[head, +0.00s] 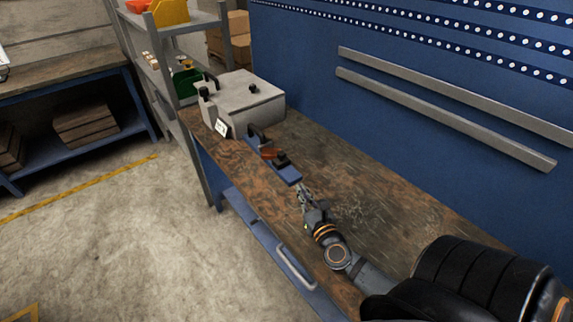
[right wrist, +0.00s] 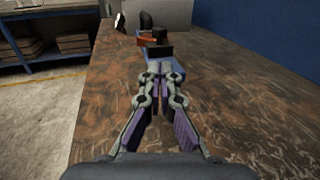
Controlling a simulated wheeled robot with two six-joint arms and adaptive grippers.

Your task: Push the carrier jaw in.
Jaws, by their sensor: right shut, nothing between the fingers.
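A long blue base (head: 289,174) lies on the wooden workbench, in front of a grey box-shaped unit. On it are a dark block (head: 281,160), probably the carrier jaw, and an orange-brown piece (head: 268,153) just beyond it. In the right wrist view the dark block (right wrist: 158,50) and orange-brown piece (right wrist: 146,42) show ahead of the fingers. My right gripper (head: 299,188) is shut and empty at the near end of the blue base. Its fingertips (right wrist: 162,72) overlap the base in the wrist view; I cannot tell whether they touch it. My left gripper is out of view.
The grey unit (head: 250,100) with black knobs and a small display stands at the far end of the workbench (head: 350,190). A blue wall with grey rails (head: 440,100) runs along the right. The bench right of my gripper is clear. Shelving stands at the back left.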

